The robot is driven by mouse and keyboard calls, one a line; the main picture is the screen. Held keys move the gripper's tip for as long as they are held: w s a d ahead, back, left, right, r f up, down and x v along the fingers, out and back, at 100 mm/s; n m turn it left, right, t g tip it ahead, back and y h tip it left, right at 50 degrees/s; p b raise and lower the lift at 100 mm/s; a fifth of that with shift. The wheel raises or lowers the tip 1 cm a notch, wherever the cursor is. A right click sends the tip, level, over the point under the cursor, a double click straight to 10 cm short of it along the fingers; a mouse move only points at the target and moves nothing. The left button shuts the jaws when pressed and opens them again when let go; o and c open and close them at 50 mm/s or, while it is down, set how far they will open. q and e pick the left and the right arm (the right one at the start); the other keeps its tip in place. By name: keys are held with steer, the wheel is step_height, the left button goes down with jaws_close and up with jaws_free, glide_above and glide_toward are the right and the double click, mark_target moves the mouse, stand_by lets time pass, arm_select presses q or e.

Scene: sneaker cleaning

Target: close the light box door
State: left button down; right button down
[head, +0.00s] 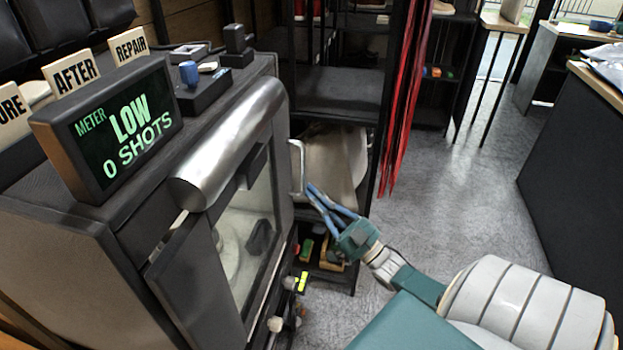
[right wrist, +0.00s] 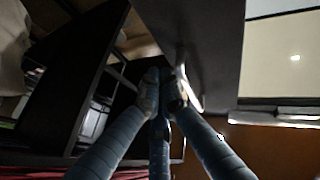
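The light box (head: 60,250) is a dark cabinet at the left of the head view. Its dark-framed door (head: 185,275) has a glass pane showing a pale interior with a dark shape in it. A narrow gap shows at the door's upper left; how far it stands open is unclear. A pale bar handle (head: 297,165) is at the door's right edge; it also shows in the right wrist view (right wrist: 194,95). My right gripper (head: 311,191) has its blue fingers at this handle. Its fingertips (right wrist: 165,92) are close together beside the bar; a grip is unclear. My left gripper is out of view.
A meter screen (head: 125,130) reading "LOW 0 SHOTS" and several label cards stand on top of the box. A dark shelf (head: 335,90) and red hanging laces (head: 402,110) are behind my right gripper. Grey floor (head: 450,210) is clear to the right, before a dark counter (head: 570,160).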

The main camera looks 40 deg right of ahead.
steer(key=v, duration=1.1)
steer(key=shift+s, duration=0.2)
